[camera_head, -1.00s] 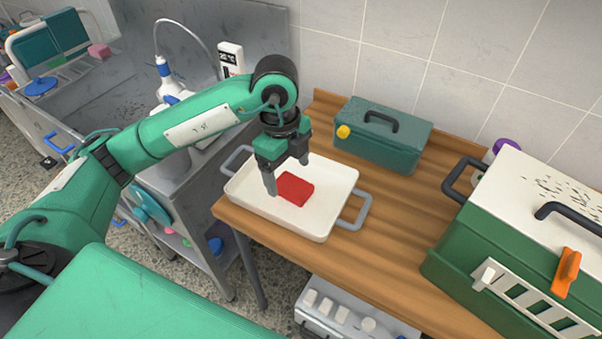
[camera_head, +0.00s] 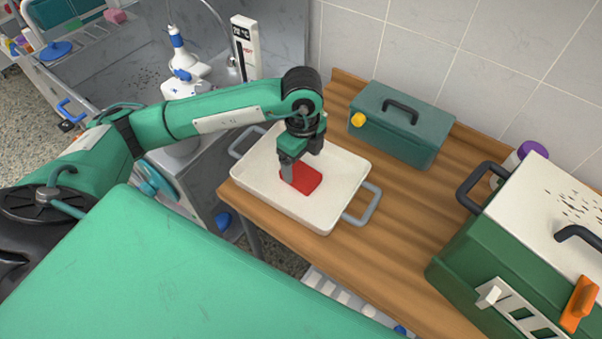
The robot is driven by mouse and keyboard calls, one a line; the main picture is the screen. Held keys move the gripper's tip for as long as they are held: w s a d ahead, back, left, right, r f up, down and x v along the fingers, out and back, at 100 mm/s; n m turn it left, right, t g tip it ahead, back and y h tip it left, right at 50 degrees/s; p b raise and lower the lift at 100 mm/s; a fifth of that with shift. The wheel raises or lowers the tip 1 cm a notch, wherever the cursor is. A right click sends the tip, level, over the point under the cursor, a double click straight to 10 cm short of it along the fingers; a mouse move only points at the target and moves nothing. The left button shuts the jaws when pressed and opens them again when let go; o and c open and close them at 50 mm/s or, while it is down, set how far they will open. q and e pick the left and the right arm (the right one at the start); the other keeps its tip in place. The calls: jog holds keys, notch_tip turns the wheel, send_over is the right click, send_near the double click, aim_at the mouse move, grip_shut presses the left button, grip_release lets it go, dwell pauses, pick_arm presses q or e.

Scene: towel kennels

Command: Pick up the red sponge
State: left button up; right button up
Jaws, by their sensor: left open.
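The red sponge (camera_head: 303,178) lies flat in a white tray (camera_head: 318,214) with grey handles, on the wooden table. My left gripper (camera_head: 300,169) points down over the tray, right at the sponge. Its jaws are open. One finger stands at the sponge's left edge and the other is at its far side, partly in front of it. The gripper hides the far left part of the sponge. I cannot tell whether the fingers touch it. My right gripper is not in view.
A teal toolbox (camera_head: 400,125) with a yellow latch stands behind the tray. A large green and white carrier (camera_head: 465,265) stands at the right. A metal sink with a white and blue bottle (camera_head: 181,62) is at the left. Bare wood (camera_head: 395,215) lies between tray and carrier.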

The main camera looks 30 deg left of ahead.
aim_at(301, 172)
pick_arm(q)
notch_tip(301, 172, down, 4)
jog(key=shift+s+a+r+p, duration=0.1)
jog(key=shift+s+p, duration=0.05)
jog(key=shift+p, duration=0.5)
jog(key=shift+f, duration=0.6)
jog(key=c, duration=1.1)
jog(key=shift+o, duration=0.2)
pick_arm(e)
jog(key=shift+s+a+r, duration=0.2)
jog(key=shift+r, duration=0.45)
pick_arm(q)
jog(key=shift+r, duration=0.1)
